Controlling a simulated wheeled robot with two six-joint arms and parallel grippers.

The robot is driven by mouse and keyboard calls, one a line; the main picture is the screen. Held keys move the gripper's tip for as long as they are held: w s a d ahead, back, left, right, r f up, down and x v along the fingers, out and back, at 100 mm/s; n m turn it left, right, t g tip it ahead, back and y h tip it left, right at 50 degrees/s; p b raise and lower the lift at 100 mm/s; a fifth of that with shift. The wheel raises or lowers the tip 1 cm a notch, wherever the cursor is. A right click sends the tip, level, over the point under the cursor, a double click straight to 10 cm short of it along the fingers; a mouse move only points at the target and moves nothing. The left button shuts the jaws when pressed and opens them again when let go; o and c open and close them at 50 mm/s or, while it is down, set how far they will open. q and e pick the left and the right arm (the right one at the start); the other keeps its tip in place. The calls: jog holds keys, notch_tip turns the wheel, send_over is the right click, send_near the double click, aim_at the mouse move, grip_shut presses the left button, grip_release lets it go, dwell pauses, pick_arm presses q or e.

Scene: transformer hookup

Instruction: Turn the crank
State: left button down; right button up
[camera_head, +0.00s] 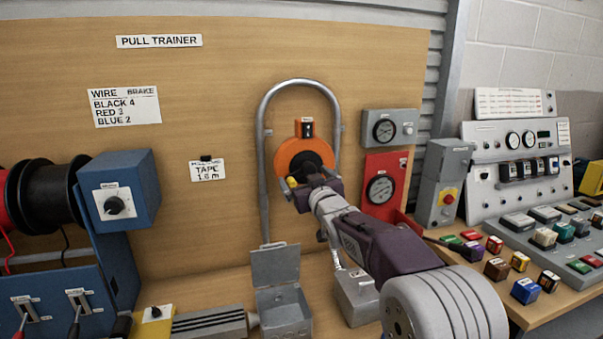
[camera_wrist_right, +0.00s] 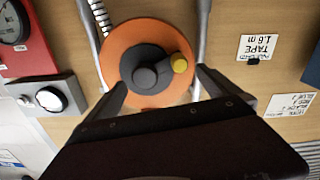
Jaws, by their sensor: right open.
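The crank is a dark grey arm (camera_wrist_right: 158,68) with a round hub and a yellow knob (camera_wrist_right: 179,63). It sits on the face of an orange reel (camera_head: 322,152) on the wooden board, inside a bent metal tube. In the right wrist view the orange reel (camera_wrist_right: 125,38) fills the top middle, and the knob lies right of the hub. My right gripper (camera_wrist_right: 160,80) is open and empty in front of the reel, its fingers either side of the crank. In the head view my right gripper (camera_head: 312,190) covers the reel's lower part; the knob (camera_head: 291,182) shows at its left edge. My left gripper is out of view.
A metal tube loop (camera_head: 262,150) surrounds the reel. A red gauge panel (camera_head: 382,185) and grey gauge box (camera_head: 390,128) stand close on the right. An open grey box (camera_head: 280,290) sits below. A blue unit with a black spool (camera_head: 50,195) is at left.

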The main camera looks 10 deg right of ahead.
aim_at(302, 175)
jog(key=shift+w+d+r, duration=0.1)
jog(key=shift+w, duration=1.25)
jog(key=c, duration=2)
pick_arm(q)
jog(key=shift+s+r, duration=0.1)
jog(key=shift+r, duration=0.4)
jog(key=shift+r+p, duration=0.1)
jog(key=shift+p, duration=0.25)
